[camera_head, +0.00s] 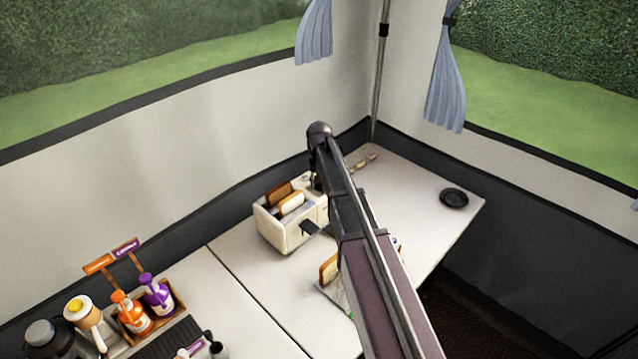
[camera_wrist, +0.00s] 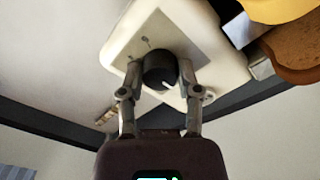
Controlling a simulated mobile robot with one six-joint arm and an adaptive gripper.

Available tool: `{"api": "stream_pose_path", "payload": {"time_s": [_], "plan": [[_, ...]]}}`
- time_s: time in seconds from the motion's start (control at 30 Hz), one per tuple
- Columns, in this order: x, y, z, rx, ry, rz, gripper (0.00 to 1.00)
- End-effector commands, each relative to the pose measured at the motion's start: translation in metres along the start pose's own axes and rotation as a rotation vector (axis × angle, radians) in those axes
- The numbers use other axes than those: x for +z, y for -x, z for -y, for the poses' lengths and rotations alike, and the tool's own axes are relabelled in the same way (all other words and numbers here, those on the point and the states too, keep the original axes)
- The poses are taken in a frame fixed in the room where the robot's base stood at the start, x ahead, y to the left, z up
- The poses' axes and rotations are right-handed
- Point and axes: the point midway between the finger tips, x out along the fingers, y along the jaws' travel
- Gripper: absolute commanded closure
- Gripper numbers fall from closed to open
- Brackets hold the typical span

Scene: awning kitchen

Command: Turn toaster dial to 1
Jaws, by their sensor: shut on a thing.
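The cream toaster (camera_head: 286,226) stands on the white table with bread slices (camera_head: 291,204) in its slots. In the wrist view the toaster (camera_wrist: 124,40) shows its grey end panel with a round black dial (camera_wrist: 159,69). The dial has a white pointer mark near its lower right edge. My gripper (camera_wrist: 157,80) is shut on the dial, one finger on each side. Small marks show on the panel, but I cannot read any numbers. In the head view my arm hides the dial and the gripper's fingertips.
A black round dish (camera_head: 454,198) lies at the table's right. Bread (camera_head: 328,268) on a board is partly behind my arm. A wooden item (camera_head: 363,161) lies near the back corner. A caddy with orange (camera_head: 132,312) and purple bottles (camera_head: 157,296) stands at the left. The right table area is mostly clear.

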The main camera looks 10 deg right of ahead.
Motion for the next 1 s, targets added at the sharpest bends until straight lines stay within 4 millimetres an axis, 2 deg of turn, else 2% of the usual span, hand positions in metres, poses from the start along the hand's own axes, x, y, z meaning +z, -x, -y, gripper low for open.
{"api": "stream_pose_path", "payload": {"time_s": [0.03,0.13,0.67,1.0], "plan": [[0.0017,-0.0004,-0.0004,0.001,0.001,0.004,0.50],[0.0015,-0.0004,-0.0003,0.001,0.000,0.003,0.21],[0.0003,0.0000,0.0003,0.000,-0.012,0.001,0.21],[0.0003,0.0000,0.0004,0.000,-0.134,0.001,0.21]]}}
